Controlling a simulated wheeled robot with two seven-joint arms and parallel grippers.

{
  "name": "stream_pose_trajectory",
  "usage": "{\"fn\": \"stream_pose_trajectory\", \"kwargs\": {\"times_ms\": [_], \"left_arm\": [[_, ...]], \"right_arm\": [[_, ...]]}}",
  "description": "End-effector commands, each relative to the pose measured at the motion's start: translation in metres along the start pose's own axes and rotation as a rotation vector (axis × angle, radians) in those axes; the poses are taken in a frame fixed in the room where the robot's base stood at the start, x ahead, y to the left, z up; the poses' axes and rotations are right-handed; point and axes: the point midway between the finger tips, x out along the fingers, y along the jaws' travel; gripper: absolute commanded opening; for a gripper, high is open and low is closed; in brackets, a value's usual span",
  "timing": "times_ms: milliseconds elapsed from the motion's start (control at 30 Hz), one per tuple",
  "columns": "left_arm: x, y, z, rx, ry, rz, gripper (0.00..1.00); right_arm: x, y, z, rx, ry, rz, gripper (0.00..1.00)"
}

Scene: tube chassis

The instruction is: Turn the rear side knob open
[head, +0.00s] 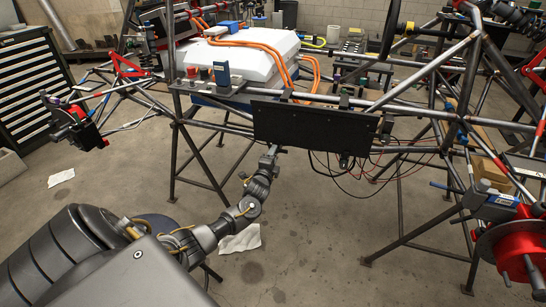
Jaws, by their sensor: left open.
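My left gripper (271,152) is in the middle of the head view, with its arm coming in from the lower left. It is open and looks empty. Its fingers point up at the lower edge of a black panel (310,122) fixed to the tube chassis (418,112). I cannot tell whether they touch the panel. I cannot make out the rear side knob with certainty; it may be hidden or too small. My right gripper is out of view.
A white battery-like box (240,55) with orange cables (262,44) sits on the chassis behind the panel. Loose wires (345,172) hang below the panel. Black stands (176,150) hold up the frame. A red hub (510,245) is at lower right. The floor (320,255) in front is mostly clear.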

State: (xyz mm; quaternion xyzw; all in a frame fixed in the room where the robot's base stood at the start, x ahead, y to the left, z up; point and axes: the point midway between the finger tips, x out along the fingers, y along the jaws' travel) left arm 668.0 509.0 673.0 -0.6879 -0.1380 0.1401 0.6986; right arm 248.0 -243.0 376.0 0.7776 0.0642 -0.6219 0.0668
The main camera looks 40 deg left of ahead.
Motion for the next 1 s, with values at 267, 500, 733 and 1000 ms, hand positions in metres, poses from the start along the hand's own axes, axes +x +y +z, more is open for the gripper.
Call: {"fn": "stream_pose_trajectory", "kwargs": {"times_ms": [267, 500, 733, 1000], "left_arm": [[-0.05, 0.0, 0.0, 0.0, 0.002, 0.003, 0.49], [-0.09, 0.0, 0.0, 0.0, 0.001, 0.002, 0.49], [-0.104, 0.0, 0.0, 0.0, 0.0, 0.001, 0.49], [-0.104, 0.0, 0.0, 0.0, 0.0, 0.001, 0.49]], "right_arm": [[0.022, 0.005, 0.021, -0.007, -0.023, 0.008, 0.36], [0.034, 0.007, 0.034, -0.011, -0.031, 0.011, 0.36], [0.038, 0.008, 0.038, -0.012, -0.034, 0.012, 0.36], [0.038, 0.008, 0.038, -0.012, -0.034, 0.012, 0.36]]}}
